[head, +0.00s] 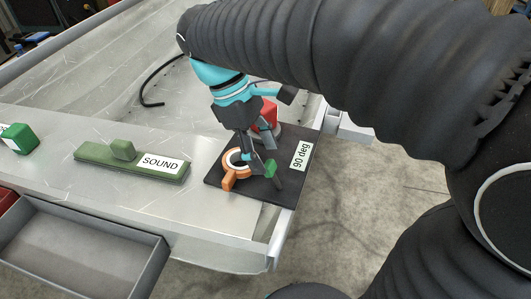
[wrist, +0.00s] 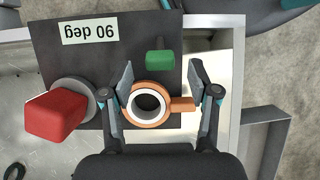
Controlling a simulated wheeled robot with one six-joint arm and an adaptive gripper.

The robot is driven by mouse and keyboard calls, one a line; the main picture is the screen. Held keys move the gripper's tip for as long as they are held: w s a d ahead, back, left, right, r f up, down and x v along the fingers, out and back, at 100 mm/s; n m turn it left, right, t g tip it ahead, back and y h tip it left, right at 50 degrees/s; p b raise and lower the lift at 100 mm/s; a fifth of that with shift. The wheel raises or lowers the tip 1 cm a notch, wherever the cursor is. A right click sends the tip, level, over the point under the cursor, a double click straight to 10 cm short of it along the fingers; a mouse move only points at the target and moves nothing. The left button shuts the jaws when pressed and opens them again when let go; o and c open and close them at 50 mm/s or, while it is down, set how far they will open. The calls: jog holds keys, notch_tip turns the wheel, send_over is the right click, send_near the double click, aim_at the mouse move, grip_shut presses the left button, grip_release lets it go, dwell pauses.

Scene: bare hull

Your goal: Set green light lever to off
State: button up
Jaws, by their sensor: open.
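A dark board (head: 222,176) with a "90 deg" label (head: 300,156) carries a small green piece (head: 270,169), an orange ring with a handle (head: 229,181) and a red block (head: 266,115). The green piece looks like a lever, but no "light" or "off" marking is readable. My gripper (head: 262,172) is over the board, pointing down. In the wrist view my gripper (wrist: 161,74) is open. The green piece (wrist: 160,58) lies between and slightly beyond the fingertips, apparently untouched. The orange ring (wrist: 149,121) is between the fingers, nearer the palm. My fingers partly cover the board in the head view.
A green slider (head: 95,155) labelled "SOUND" lies left of the board. Another green block (head: 20,138) sits at the far left. An open grey drawer (head: 75,250) is at the front. A black cable (head: 150,88) lies behind. Bare floor is right of the bench edge.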

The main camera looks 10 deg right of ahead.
aim_at(270, 168)
jog(key=shift+x, duration=1.3)
jog(key=shift+c, duration=0.2)
grip_shut()
